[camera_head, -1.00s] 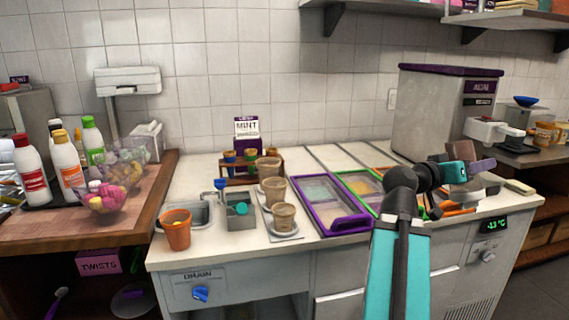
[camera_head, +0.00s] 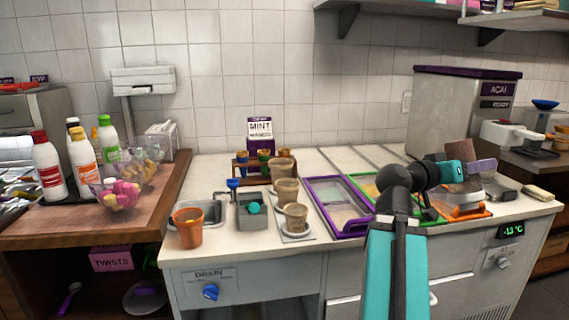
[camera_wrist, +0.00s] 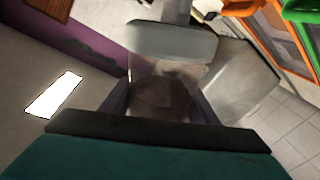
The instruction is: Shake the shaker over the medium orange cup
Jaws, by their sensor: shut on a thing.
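The orange cup (camera_head: 187,230) stands upright at the front left of the white counter, beside a small sink, with something yellowish inside. My gripper (camera_head: 468,170) is at the right of the head view, above the counter's right part and far from the cup. It is shut on the shaker (camera_head: 458,152), which looks brown there. In the wrist view the shaker (camera_wrist: 165,72) is a see-through body with a grey end and dark brown contents, held between my two fingers (camera_wrist: 160,103). The orange cup does not show in the wrist view.
Brownish cups (camera_head: 286,190) stand in a row right of a grey box (camera_head: 252,212). Purple, green and orange framed bins (camera_head: 350,228) lie at the middle and right. A grey machine (camera_head: 440,110) stands behind my gripper. Bottles (camera_head: 48,168) and candy bowls (camera_head: 122,198) are on the wooden counter at left.

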